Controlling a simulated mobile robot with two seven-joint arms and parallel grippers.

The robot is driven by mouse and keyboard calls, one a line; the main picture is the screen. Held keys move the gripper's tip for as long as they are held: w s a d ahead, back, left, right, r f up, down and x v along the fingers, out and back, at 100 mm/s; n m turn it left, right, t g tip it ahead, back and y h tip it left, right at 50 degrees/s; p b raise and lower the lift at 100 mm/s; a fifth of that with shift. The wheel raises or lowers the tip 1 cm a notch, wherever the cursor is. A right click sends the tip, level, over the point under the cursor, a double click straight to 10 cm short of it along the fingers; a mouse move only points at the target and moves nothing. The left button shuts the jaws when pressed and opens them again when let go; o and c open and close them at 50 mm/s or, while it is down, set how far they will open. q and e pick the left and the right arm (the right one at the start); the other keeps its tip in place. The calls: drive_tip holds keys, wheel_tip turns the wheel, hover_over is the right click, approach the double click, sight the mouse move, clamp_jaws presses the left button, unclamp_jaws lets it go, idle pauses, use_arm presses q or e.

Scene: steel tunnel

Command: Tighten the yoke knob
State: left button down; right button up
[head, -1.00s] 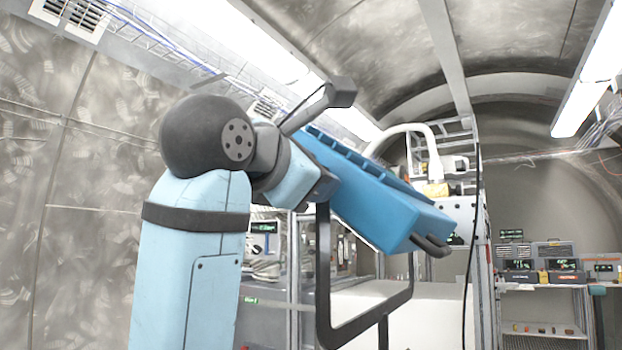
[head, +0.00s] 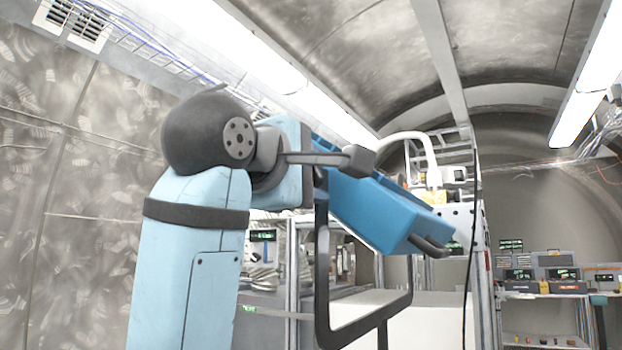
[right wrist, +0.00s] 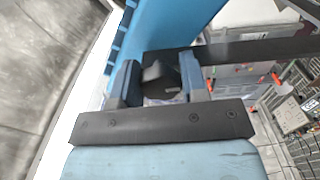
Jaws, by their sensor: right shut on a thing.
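The yoke knob (right wrist: 158,78) is dark and sits between the two fingers of my right gripper (right wrist: 160,82) in the right wrist view. The gripper is shut on it. In the head view my right gripper (head: 316,180) is at the left end of a blue ribbed housing (head: 385,210), and the knob is hidden behind the gripper. A black yoke (head: 323,280) frames the housing and runs down to a post. In the right wrist view the yoke bar (right wrist: 260,50) and the blue housing (right wrist: 175,22) lie just beyond the fingers. My left gripper is not in view.
A metal rack (head: 293,280) stands behind the yoke. A white curved pipe (head: 425,145) is behind the housing. A shelf with several instruments (head: 545,285) is at the far right. The tunnel wall (head: 70,220) is at the left.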

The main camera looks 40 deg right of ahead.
idle(0.3)
drive_tip(key=o, duration=0.9)
drive_tip(key=v, duration=1.4)
drive_tip(key=shift+d+b, duration=0.1)
drive_tip(key=shift+b, duration=0.2)
